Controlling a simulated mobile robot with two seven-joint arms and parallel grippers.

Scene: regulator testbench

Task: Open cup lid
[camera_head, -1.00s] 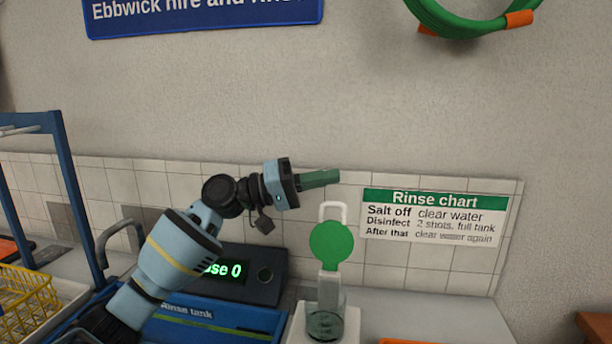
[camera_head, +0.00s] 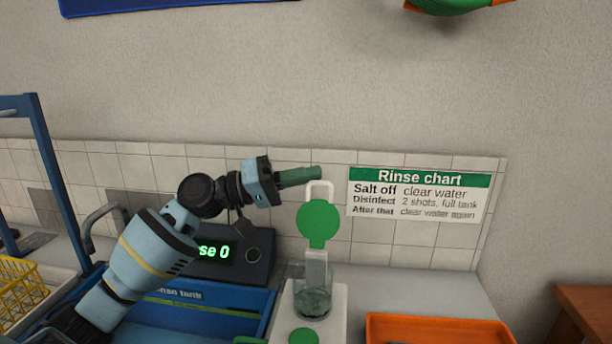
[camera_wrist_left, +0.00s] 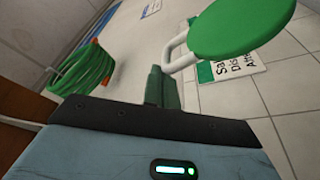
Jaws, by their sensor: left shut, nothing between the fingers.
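The cup (camera_head: 313,298) is a clear beaker standing on a white base. Its lid, a round green disc (camera_head: 318,224), stands upright above the cup with a white loop (camera_head: 321,188) at its top. The lid is tilted up, not lying over the cup's mouth. My left gripper (camera_head: 312,174) has green fingers, shut and empty, at the height of the loop's top. In the left wrist view the fingers (camera_wrist_left: 162,88) are beside the white loop (camera_wrist_left: 178,52) and the green disc (camera_wrist_left: 237,22); whether they touch the loop I cannot tell. My right gripper is not in view.
A blue rinse tank (camera_head: 215,303) and a dark display box (camera_head: 240,262) stand left of the cup. An orange tray (camera_head: 437,328) lies to the right. A rinse chart (camera_head: 418,195) is on the tiled wall behind. A yellow basket (camera_head: 20,286) is far left.

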